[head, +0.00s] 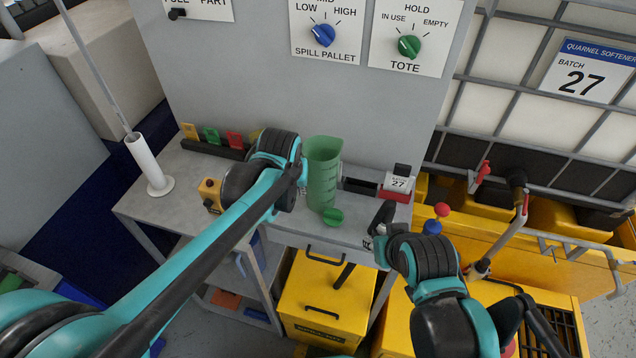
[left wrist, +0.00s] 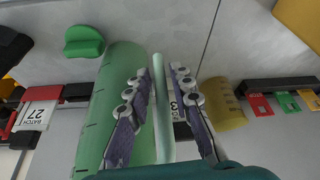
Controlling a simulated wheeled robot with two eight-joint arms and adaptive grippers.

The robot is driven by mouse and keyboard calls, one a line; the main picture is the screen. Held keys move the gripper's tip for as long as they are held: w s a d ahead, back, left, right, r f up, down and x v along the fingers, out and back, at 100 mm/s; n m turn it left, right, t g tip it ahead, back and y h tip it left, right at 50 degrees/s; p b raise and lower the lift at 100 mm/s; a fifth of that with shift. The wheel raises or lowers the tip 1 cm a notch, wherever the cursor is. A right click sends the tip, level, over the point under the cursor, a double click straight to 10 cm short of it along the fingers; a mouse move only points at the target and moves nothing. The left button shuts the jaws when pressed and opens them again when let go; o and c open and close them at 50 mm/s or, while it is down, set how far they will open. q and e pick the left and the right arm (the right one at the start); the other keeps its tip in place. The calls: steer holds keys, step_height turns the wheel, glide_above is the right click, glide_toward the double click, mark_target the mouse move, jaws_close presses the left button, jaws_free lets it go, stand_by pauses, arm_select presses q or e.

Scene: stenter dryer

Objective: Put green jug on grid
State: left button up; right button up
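The green jug (head: 323,172) stands upright on the grey bench, with measuring marks on its side. My left gripper (head: 303,176) is at the jug's left side, its fingers mostly hidden behind my wrist. In the left wrist view, the left gripper (left wrist: 165,85) is open, with the jug's pale handle (left wrist: 163,115) between its fingers and the jug body (left wrist: 125,85) beside one finger. A yellow-framed dark grid (head: 562,325) is low at the right, partly behind my right arm. My right gripper (head: 380,222) is near the bench's front right corner; its opening is unclear.
Coloured tags (head: 212,136) stand behind. A tap and hose (head: 518,200) and yellow pallet edges are at the right.

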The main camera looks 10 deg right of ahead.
arm_select(q)
steer(key=shift+w+f, duration=0.3)
steer(key=shift+f, duration=0.3)
steer(key=shift+s+r, duration=0.1)
jaws_close()
